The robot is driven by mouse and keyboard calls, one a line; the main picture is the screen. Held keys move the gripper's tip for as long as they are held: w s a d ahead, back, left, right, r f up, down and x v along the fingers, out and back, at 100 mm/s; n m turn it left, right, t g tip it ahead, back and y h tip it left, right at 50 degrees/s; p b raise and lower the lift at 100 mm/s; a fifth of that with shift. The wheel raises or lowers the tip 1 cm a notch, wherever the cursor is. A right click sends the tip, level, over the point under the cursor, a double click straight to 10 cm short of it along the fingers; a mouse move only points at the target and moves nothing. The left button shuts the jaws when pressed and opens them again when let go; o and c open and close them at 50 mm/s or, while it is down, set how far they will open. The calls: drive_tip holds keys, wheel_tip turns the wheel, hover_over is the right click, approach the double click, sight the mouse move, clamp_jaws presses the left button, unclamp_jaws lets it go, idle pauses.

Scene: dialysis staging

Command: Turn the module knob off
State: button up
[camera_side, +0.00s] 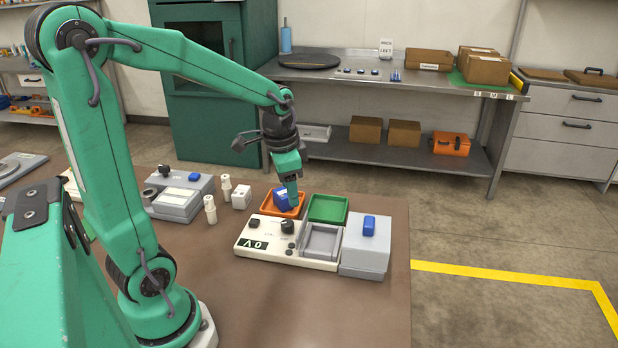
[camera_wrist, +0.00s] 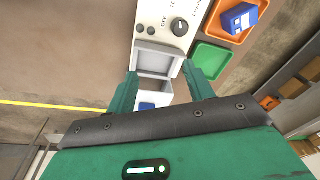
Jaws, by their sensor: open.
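The module (camera_side: 262,238) is a cream box with a dark display on its front. Its black knob (camera_side: 288,226) stands on the top face. In the wrist view the knob (camera_wrist: 180,28) is beyond my fingertips, near a printed OFF label (camera_wrist: 164,22); I cannot tell for sure which mark it points to. My gripper (camera_side: 292,198) is above and behind the module in the side view, apart from the knob. In the wrist view my gripper (camera_wrist: 161,69) is open, with the grey recess (camera_wrist: 155,62) showing between its fingers and nothing held.
An orange tray (camera_side: 268,209) holding a blue-and-white item (camera_side: 282,198) and a green tray (camera_side: 328,208) stand behind the module. A grey box (camera_side: 364,256) with a blue top piece (camera_side: 369,225) is at its right. White bottles (camera_side: 210,210) stand left. The front table is clear.

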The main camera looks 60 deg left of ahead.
drive_tip(key=m+g, duration=0.1)
drive_tip(key=g, duration=0.1)
hover_over(287, 222)
wheel_tip(287, 222, down, 6)
drive_tip(key=shift+f, duration=0.2)
drive_tip(key=shift+f, duration=0.1)
drive_tip(key=shift+f, duration=3.8)
drive_tip(key=shift+c, duration=0.2)
drive_tip(key=c, duration=0.9)
